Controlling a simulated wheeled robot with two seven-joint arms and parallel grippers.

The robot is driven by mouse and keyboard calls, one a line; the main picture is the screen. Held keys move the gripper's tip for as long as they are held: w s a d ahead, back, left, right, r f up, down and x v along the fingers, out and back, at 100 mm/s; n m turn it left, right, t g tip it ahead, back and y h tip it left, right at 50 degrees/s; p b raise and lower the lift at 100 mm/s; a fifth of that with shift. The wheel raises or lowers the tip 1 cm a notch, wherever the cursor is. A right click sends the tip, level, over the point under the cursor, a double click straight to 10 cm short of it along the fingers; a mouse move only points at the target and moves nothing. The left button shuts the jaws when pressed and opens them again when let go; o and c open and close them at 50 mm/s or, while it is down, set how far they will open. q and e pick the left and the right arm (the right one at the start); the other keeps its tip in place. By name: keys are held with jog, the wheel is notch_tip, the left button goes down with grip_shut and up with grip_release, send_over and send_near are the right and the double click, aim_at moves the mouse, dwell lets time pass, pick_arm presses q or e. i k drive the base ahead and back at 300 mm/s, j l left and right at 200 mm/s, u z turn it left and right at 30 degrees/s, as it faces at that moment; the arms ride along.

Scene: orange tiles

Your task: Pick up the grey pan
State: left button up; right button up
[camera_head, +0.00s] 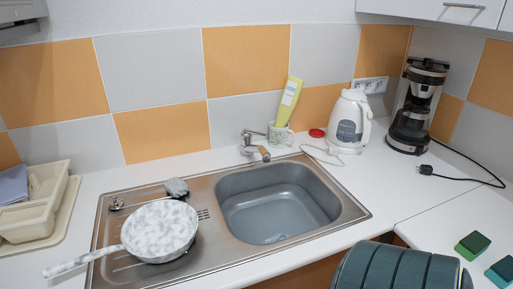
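The grey pan (160,231) has a white-and-grey marbled surface. It sits on the metal drainboard, left of the sink basin. Its marbled handle (83,262) points to the lower left, out past the drainboard's left edge over the white counter. Neither of my grippers shows in the head view.
The sink basin (275,210) is right of the pan, with a tap (254,146) behind. A cream rack (38,203) stands left; a kettle (350,122) and coffee maker (415,110) stand back right. Dark ribbed item (395,268) fills the front right.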

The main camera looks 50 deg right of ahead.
aim_at(159, 232)
jog(key=z, duration=0.4)
jog(key=k+l+z, duration=0.1)
jog(key=z, duration=0.3)
jog(key=l+z, duration=0.1)
jog(key=z, duration=0.65)
jog(key=i+j+u, duration=0.15)
jog(key=j+u, duration=0.25)
jog(key=i+j+u, duration=0.15)
jog(key=u, duration=0.2)
jog(key=j, duration=0.1)
